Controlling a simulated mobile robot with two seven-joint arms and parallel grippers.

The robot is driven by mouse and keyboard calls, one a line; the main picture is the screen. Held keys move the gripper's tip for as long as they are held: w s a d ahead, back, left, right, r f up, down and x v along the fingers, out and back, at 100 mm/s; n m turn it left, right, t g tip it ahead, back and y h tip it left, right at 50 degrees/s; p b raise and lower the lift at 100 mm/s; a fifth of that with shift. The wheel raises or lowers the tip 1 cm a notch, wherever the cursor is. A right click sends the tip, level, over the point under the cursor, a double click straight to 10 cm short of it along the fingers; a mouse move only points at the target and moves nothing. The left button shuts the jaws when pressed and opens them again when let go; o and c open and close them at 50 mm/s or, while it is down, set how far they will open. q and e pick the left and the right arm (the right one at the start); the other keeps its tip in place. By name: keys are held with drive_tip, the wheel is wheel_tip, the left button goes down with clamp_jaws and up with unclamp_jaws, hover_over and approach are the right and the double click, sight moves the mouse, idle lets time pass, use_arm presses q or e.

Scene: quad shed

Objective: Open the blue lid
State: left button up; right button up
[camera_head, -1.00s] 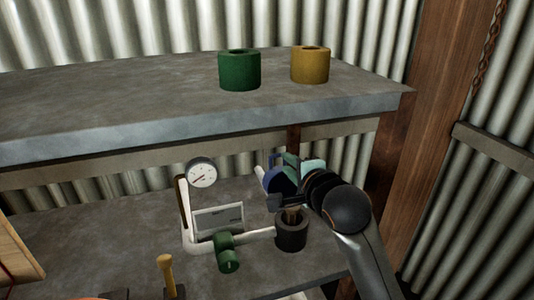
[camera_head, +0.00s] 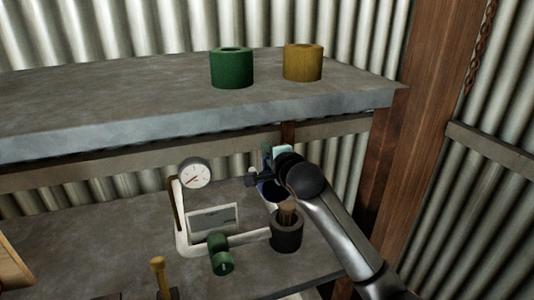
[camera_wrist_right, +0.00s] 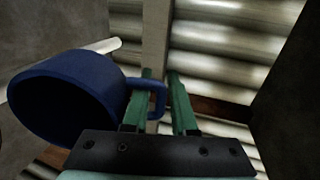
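The blue lid (camera_head: 271,190) is by the end of the white pipe, behind the dark cup and partly hidden by my right arm. In the right wrist view the blue lid (camera_wrist_right: 70,95) is a round shell at the left, with its dark hollow side showing and a loop handle on its right. My right gripper (camera_wrist_right: 160,85) has green fingers set apart. The left finger appears to pass through the handle loop, and the loop's outer bar lies between the fingers. In the head view my right gripper (camera_head: 268,158) is largely hidden by its own wrist. My left gripper is not in view.
A pressure gauge (camera_head: 195,173), white pipe (camera_head: 183,235) and green valve (camera_head: 220,252) stand left of the lid. A dark cup (camera_head: 287,233) is in front. The upper shelf (camera_head: 130,105) holds a green ring (camera_head: 231,70) and a yellow ring (camera_head: 302,64). A wooden post (camera_head: 405,130) is at the right.

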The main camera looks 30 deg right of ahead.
clamp_jaws()
drive_tip(key=shift+f, duration=0.1)
idle(1.2)
